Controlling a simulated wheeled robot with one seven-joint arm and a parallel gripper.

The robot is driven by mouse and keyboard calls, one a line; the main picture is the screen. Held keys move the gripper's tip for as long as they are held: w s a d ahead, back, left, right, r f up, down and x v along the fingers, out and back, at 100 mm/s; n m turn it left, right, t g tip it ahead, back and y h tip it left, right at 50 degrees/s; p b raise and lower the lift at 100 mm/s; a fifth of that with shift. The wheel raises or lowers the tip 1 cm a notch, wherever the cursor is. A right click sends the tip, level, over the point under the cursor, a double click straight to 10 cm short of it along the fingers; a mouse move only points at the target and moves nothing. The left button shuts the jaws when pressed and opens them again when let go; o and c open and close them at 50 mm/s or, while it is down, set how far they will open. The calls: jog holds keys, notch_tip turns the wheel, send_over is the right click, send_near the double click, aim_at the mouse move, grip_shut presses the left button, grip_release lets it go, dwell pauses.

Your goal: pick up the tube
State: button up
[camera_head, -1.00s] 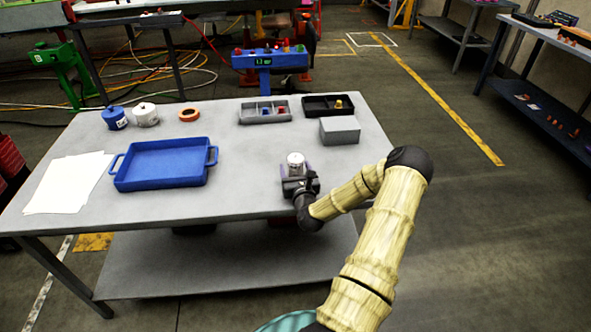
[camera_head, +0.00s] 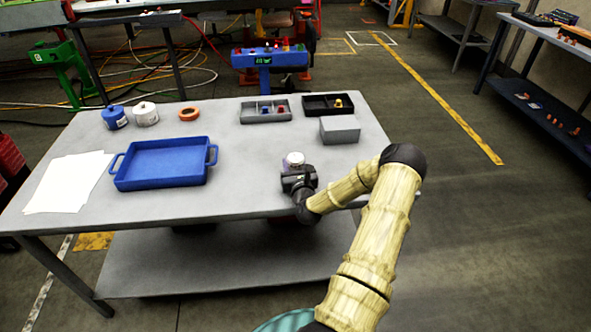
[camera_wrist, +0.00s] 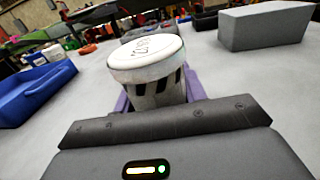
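The tube, a short white cylinder with a wide lid, dark marks on its side and writing on top, stands at the table's near side in the head view (camera_head: 294,159). It fills the middle of the wrist view (camera_wrist: 150,72). My gripper (camera_head: 295,172) is low over the table at the tube. Its purple fingers lie close against both sides of the tube in the wrist view (camera_wrist: 158,98), with no clear gap. The tube's lower part is hidden behind the gripper body.
The grey table (camera_head: 240,190) holds a blue tray (camera_head: 163,183), paper sheets (camera_head: 68,183), blue (camera_head: 115,118) and white (camera_head: 146,115) rolls, an orange ring (camera_head: 189,114), a grey divided bin (camera_head: 252,119), a black bin (camera_head: 316,112) and a grey block (camera_head: 340,130). Space around the tube is clear.

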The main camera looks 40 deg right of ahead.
jog(key=shift+r, duration=0.1)
notch_tip(320, 180, up, 10)
jog(key=shift+f, duration=0.1)
dwell(0.5)
jog(key=shift+a, duration=0.1)
dwell(0.3)
jog(key=shift+w+a+f+p, duration=0.1)
jog(key=shift+a+f+p, duration=0.05)
jog(key=shift+a+p, duration=0.25)
jog(key=a+f+n+y+p, duration=0.1)
jog(key=a+f+p, duration=0.1)
jog(key=a, duration=0.3)
jog(key=w+a+f+n+t+y+p, duration=0.1)
jog(key=a+y+p, duration=0.1)
jog(key=a, duration=0.4)
jog(key=a+f+n+y+p, duration=0.1)
jog(key=a+f+p, duration=0.1)
jog(key=a, duration=0.4)
jog(key=shift+w+a+f+n+y, duration=0.15)
jog(key=shift+a+f+n+y, duration=0.15)
jog(key=shift+f+y, duration=0.1)
jog(key=s+a+f+n+t+y+p, duration=0.1)
jog(key=s+a+y+p, duration=0.2)
jog(key=a, duration=1.3)
jog(key=shift+s+f+n+p, duration=0.2)
jog(key=shift+s+n+p, duration=0.2)
jog(key=shift+s+p, duration=0.5)
